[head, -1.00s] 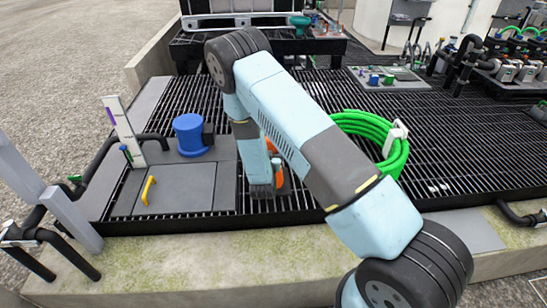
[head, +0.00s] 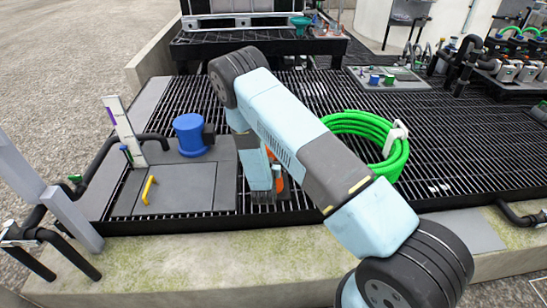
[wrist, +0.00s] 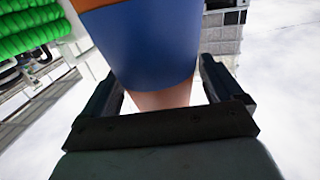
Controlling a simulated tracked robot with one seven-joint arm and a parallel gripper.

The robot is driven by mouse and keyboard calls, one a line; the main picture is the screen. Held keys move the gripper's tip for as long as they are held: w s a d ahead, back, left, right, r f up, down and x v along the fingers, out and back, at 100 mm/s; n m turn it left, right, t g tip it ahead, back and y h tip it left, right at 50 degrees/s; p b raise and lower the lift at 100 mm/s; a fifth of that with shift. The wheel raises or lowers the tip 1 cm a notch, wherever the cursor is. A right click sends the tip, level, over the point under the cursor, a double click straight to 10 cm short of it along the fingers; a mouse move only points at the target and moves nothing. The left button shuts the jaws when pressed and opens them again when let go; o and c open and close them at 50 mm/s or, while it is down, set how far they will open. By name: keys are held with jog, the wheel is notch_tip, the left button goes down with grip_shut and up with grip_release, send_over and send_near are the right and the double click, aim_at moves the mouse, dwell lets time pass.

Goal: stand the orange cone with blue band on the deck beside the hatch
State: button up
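The orange cone with a blue band shows large in the wrist view (wrist: 152,45), between the two fingers of my gripper (wrist: 160,85). The fingers lie against its sides at the blue band. In the head view only orange parts of the cone (head: 279,185) show beside my gripper, low over the black grating deck (head: 225,95); my arm hides the rest. I cannot tell whether its base touches the deck. The grey hatch (head: 185,185), with a yellow handle (head: 149,190), lies just left of the gripper.
A blue cylinder (head: 190,134) stands at the hatch's back. A white marked post (head: 122,133) stands left of it. A coiled green hose (head: 365,130) lies on the deck right of my arm. A concrete kerb (head: 210,262) runs along the front. The grating behind the gripper is clear.

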jog(key=shift+o, duration=0.5)
jog(key=shift+s, duration=0.1)
jog(key=v, duration=1.1)
jog(key=shift+s, duration=0.4)
